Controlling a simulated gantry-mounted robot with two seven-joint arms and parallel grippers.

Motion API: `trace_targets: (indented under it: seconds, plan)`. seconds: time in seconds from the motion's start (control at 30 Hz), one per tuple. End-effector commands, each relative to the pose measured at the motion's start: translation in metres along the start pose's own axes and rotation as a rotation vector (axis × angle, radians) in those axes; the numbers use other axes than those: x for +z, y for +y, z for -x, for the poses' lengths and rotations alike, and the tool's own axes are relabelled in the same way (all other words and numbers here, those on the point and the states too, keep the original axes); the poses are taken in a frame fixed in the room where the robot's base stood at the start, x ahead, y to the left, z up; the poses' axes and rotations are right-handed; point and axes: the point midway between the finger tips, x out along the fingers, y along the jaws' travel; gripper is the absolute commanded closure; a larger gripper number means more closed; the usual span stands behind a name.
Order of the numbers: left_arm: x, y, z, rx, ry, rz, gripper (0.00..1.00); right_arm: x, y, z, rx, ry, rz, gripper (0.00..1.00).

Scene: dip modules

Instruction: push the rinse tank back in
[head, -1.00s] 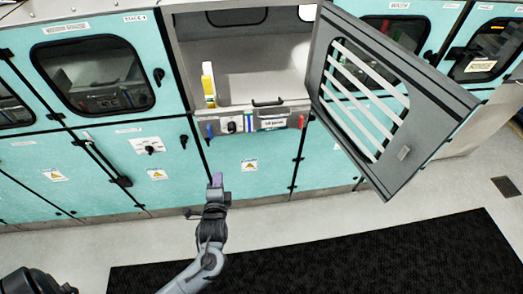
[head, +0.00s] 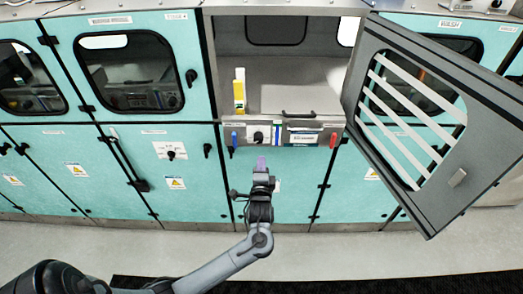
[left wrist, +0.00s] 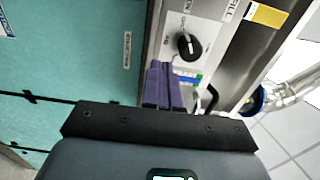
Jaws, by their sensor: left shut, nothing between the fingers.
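The rinse tank appears to be the grey unit in the open bay, with its front panel (head: 282,135) carrying a dark knob, a label, and blue and red handles. A black bar handle (head: 299,114) is on top. My left gripper (head: 261,163) has purple fingers, shut and empty, just below the panel's knob in the head view. In the left wrist view, the fingertips (left wrist: 165,85) appear close to the panel with the black knob (left wrist: 189,45); contact cannot be told. My right gripper is not in view.
A grey slatted door (head: 420,120) stands open at the right of the bay. A yellow-and-white bottle-like item (head: 239,92) stands at the bay's left. Teal cabinets (head: 130,80) run along both sides. A black mat (head: 350,283) lies on the floor.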

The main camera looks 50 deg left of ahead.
Motion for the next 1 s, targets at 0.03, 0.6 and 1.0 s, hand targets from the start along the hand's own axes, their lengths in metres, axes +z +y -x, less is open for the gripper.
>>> trace_targets:
  seconds: [0.03,0.6,1.0]
  plan:
    - [0.0,-0.001,-0.01,-0.002,-0.001,-0.001,1.0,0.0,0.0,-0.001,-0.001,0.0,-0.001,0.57]
    - [0.0,0.0,-0.071,0.001,0.001,0.001,1.0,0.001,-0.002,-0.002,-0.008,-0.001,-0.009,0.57]
    - [0.0,0.0,-0.072,0.001,0.0,0.001,1.0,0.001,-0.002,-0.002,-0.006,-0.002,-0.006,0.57]
